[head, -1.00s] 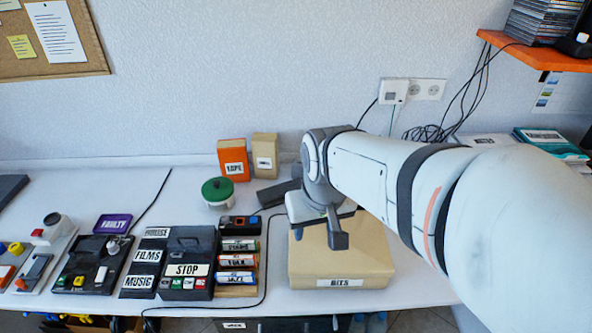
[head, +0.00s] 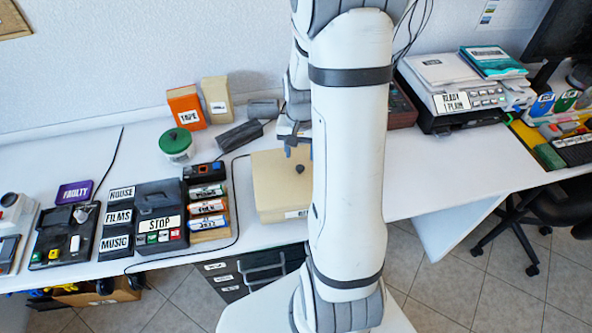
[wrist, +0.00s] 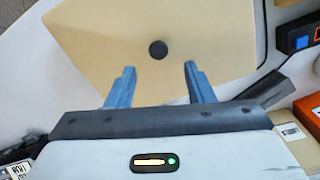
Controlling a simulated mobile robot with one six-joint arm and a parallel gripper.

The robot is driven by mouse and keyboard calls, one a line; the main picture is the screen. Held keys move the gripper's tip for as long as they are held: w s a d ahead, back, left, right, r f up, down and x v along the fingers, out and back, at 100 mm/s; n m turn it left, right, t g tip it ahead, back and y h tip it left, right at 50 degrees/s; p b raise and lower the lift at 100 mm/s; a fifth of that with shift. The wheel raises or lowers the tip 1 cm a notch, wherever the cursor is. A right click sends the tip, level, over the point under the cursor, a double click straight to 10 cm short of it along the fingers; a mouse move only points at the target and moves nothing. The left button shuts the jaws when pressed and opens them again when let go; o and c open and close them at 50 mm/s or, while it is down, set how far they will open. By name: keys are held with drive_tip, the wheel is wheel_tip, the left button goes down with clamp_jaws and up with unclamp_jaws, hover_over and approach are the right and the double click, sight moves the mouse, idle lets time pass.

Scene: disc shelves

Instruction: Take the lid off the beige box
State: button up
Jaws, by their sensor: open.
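The beige box (head: 268,199) stands on the white table in the head view, partly hidden behind my arm. In the wrist view its pale lid (wrist: 210,30) fills the upper middle, with a round dark knob (wrist: 158,50) on it. The knob also shows in the head view (head: 299,169). My gripper (wrist: 158,78) is open and empty, with its two blue fingers apart over the lid. The knob lies just beyond the fingertips, roughly midway between them in the picture. I cannot tell the height of the fingers above the lid.
A green-lidded jar (head: 177,147), an orange TAPE box (head: 187,108) and a beige carton (head: 217,100) stand behind to the left. A black STOP device (head: 160,220) and rolls (head: 207,207) lie left of the box. A printer (head: 458,90) stands to the right; the table before it is clear.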

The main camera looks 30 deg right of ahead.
sight(300, 166)
wheel_tip(300, 166, down, 5)
drive_tip(key=shift+s+a+p, duration=0.1)
drive_tip(key=shift+p, duration=0.25)
clamp_jaws()
idle(0.4)
